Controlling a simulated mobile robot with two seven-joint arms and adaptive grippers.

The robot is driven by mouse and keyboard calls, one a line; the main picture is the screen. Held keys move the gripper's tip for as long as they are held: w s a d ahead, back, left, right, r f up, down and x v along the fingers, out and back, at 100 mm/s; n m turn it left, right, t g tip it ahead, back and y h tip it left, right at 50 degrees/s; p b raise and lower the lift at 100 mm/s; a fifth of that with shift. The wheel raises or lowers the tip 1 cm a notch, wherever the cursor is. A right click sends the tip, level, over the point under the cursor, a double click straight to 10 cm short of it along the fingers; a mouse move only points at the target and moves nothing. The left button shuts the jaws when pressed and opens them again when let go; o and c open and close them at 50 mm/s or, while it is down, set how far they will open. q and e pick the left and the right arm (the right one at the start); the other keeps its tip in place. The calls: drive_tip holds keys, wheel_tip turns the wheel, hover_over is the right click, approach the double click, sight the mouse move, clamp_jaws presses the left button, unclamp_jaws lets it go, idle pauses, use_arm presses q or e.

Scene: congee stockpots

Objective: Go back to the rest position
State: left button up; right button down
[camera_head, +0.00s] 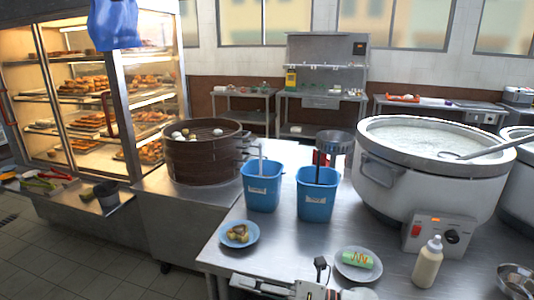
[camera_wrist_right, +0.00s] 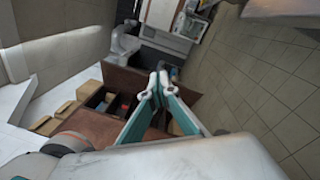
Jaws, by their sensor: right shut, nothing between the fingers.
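My right gripper (camera_wrist_right: 158,84) shows in the right wrist view with its teal-backed fingers meeting at the tips, shut and empty. In the head view, part of my right gripper and arm (camera_head: 305,290) shows at the bottom edge, in front of the steel counter (camera_head: 225,258); the rest is cut off by the frame. My left gripper is in neither view.
The counter holds a blue plate with food (camera_head: 239,234), a plate with a green roll (camera_head: 358,262), a squeeze bottle (camera_head: 428,264), two blue bins (camera_head: 317,196) and a large congee pot (camera_head: 425,180). A bamboo steamer (camera_head: 200,155) stands behind left.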

drive_tip(key=s+d+f+m+t+h, duration=0.1)
drive_tip(key=d+f+m+t+h, duration=1.2)
drive_tip(key=m, duration=1.2)
drive_tip(key=s+d+f+m+g+h, duration=0.1)
drive_tip(key=s+d+f+m+g, duration=0.2)
drive_tip(key=f, duration=0.6)
drive_tip(key=s+d+f+m+g+h, duration=0.1)
drive_tip(key=s+d+f+m+g, duration=0.3)
drive_tip(key=s+d+f, duration=0.5)
drive_tip(key=s+m, duration=0.2)
drive_tip(key=s, duration=0.1)
drive_tip(key=shift+s+d+f+m+h, duration=0.15)
drive_tip(key=shift+s+f+m+h, duration=0.05)
drive_tip(key=shift+f+m+h, duration=0.2)
